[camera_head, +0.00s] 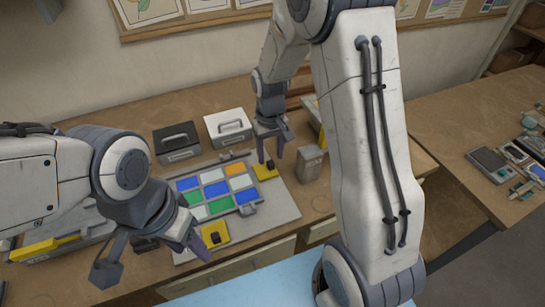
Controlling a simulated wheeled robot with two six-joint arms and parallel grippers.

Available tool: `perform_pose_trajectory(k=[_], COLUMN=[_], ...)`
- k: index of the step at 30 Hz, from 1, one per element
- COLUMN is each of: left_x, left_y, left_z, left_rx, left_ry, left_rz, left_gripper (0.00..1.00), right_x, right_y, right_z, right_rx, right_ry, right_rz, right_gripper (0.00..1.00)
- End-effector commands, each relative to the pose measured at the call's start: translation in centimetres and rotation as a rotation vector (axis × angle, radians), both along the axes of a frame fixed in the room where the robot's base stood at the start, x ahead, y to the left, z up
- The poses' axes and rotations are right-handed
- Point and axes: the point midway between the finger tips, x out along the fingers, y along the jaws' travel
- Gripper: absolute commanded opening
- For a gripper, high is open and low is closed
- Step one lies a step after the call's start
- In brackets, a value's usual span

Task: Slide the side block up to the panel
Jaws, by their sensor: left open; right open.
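The panel (211,190), a grid of blue, green, white and orange glass panes in a grey frame, lies on a grey board (283,207) on the workbench. A yellow block (267,174) with a dark knob stands by the panel's right side. My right gripper (271,153) is open above it, fingers pointing down; I cannot tell whether they touch it. Another yellow block (214,237) with a dark knob lies at the panel's front edge. My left gripper (152,258) is open at the front left, with one finger near this front block and partly over the board.
A black case (177,145) and a white case (228,128) stand behind the panel. A grey container (310,165) stands just right of my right gripper. My large white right arm hides the bench's right part. Several devices lie on the right table (450,110).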

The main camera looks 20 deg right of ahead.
Motion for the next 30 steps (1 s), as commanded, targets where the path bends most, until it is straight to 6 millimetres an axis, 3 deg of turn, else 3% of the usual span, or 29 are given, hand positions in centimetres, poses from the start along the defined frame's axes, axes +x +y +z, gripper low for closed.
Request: perform_pose_trajectory(k=[6, 16, 17, 18, 21, 30], left_x=[0.0, 0.0, 0.0, 0.0, 0.0, 0.0], left_y=[0.0, 0.0, 0.0, 0.0, 0.0, 0.0], left_z=[0.3, 0.3, 0.3, 0.3, 0.3, 0.3], left_rx=[0.0, 0.0, 0.0, 0.0, 0.0, 0.0], left_ry=[0.0, 0.0, 0.0, 0.0, 0.0, 0.0], left_rz=[0.0, 0.0, 0.0, 0.0, 0.0, 0.0], left_gripper=[0.5, 0.5, 0.5, 0.5, 0.5, 0.5], right_x=[-0.1, -0.1, -0.1, -0.1, -0.1, -0.1], right_y=[0.0, -0.2, -0.2, -0.2, -0.3, -0.3], right_z=[-2.3, -2.8, -2.8, -2.7, -2.7, -2.7], right_rx=[0.0, 0.0, 0.0, 0.0, 0.0, 0.0], right_ry=[0.002, 0.0, 0.0, 0.0, 0.0, 0.0], right_rz=[0.0, -0.003, -0.003, -0.004, -0.004, -0.005], right_gripper=[0.55, 0.55, 0.47, 0.32, 0.0, 0.0])
